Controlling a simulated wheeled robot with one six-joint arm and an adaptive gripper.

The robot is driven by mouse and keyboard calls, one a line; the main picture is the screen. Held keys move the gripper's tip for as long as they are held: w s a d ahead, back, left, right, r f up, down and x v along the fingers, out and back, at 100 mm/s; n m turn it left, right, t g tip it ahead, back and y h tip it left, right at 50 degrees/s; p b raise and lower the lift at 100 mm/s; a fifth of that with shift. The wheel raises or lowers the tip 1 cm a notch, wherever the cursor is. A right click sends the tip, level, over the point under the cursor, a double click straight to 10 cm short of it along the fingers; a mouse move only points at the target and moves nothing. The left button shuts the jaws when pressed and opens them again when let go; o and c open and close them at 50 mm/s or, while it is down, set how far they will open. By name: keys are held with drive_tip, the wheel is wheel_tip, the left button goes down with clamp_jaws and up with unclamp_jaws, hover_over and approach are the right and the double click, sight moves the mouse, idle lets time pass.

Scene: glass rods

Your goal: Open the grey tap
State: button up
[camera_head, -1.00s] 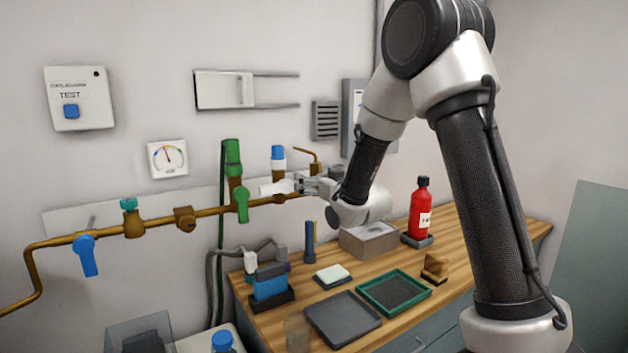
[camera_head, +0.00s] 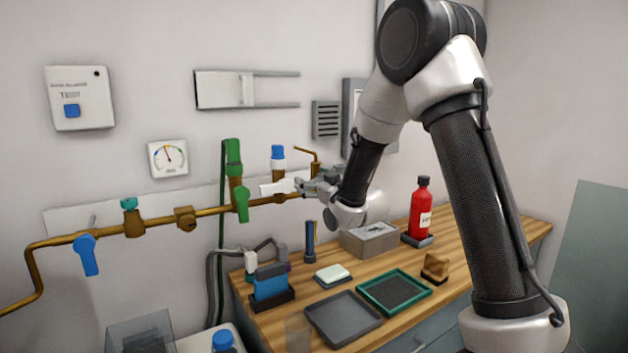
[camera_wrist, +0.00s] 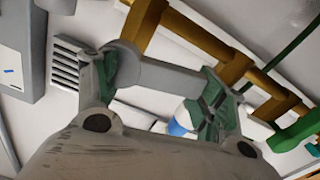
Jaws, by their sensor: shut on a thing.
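In the wrist view the grey tap (camera_wrist: 172,79) shows as a round grey hub with a grey bar. My gripper (camera_wrist: 160,92) has its green-padded fingers on either side of this bar and is shut on it. The tap's joint with the pipe is partly hidden by my gripper in the head view.
The brass pipe (camera_head: 158,222) carries a green tap (camera_head: 242,203) just left of my gripper and a blue tap (camera_head: 87,254) further left. A blue-capped fitting (camera_head: 278,164) stands close above. The wooden bench (camera_head: 470,247) below holds trays and a red bottle (camera_head: 420,207).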

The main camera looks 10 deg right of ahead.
drive_tip(key=n, duration=0.1)
drive_tip(key=f+n, duration=0.1)
drive_tip(key=n, duration=0.1)
drive_tip(key=o, duration=1.5)
drive_tip(key=shift+c, duration=0.2)
drive_tip(key=v, duration=0.7)
drive_tip(key=shift+s, duration=0.2)
drive_tip(key=shift+d, duration=0.1)
